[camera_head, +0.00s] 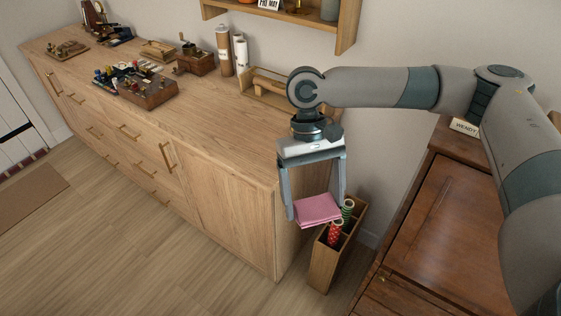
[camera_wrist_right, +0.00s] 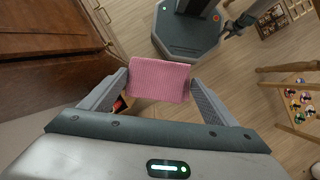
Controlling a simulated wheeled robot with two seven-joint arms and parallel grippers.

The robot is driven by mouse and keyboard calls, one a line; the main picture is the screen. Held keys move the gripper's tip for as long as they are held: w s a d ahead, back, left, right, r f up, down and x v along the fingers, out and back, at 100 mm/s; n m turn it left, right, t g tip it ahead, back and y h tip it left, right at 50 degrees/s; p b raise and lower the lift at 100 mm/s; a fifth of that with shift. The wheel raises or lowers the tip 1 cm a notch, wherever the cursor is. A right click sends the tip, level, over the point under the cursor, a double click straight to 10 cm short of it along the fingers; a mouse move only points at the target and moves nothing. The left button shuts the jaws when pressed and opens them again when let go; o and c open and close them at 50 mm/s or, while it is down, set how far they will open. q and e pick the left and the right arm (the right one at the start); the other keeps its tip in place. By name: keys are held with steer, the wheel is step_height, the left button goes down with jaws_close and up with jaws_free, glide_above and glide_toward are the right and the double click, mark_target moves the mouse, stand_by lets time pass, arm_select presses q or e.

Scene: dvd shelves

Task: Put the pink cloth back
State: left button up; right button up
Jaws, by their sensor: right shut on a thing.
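The pink cloth (camera_head: 317,210) is a folded flat piece between the fingers of my right gripper (camera_head: 316,208). The gripper points down and is shut on the cloth. It holds the cloth just off the end of the long wooden cabinet, above a narrow wooden box (camera_head: 322,262) with red and green rolls in it. In the right wrist view the pink cloth (camera_wrist_right: 159,79) spans between the two fingertips.
The long wooden cabinet (camera_head: 190,122) carries a toolbox (camera_head: 150,92), cardboard and white tubes (camera_head: 225,50) and a low wooden rack (camera_head: 262,88). A dark wooden desk (camera_head: 440,215) stands at the right. The floor (camera_head: 110,230) in front is clear.

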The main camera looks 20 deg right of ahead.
arm_select(q)
steer(key=shift+w+a, duration=0.15)
steer(key=shift+w, duration=0.1)
steer(key=o, duration=0.3)
steer(key=shift+s, duration=0.1)
arm_select(e)
steer(key=shift+w+a+f+n, duration=0.2)
steer(key=shift+w+n, duration=0.1)
steer(key=shift+n, duration=0.2)
arm_select(q)
steer(key=shift+s+r, duration=0.15)
steer(key=shift+r, duration=0.05)
arm_select(e)
steer(key=w+f+n+t+h, duration=0.1)
steer(key=w+n+t, duration=0.3)
steer(key=w+n, duration=0.5)
steer(key=w+d+f+n+t+h, duration=0.1)
steer(key=w+n+t, duration=0.3)
steer(key=w+n, duration=0.6)
steer(key=shift+d+f+n, duration=0.2)
steer(key=shift+f+n, duration=0.2)
steer(key=shift+n, duration=4.7)
steer(key=shift+w, duration=0.15)
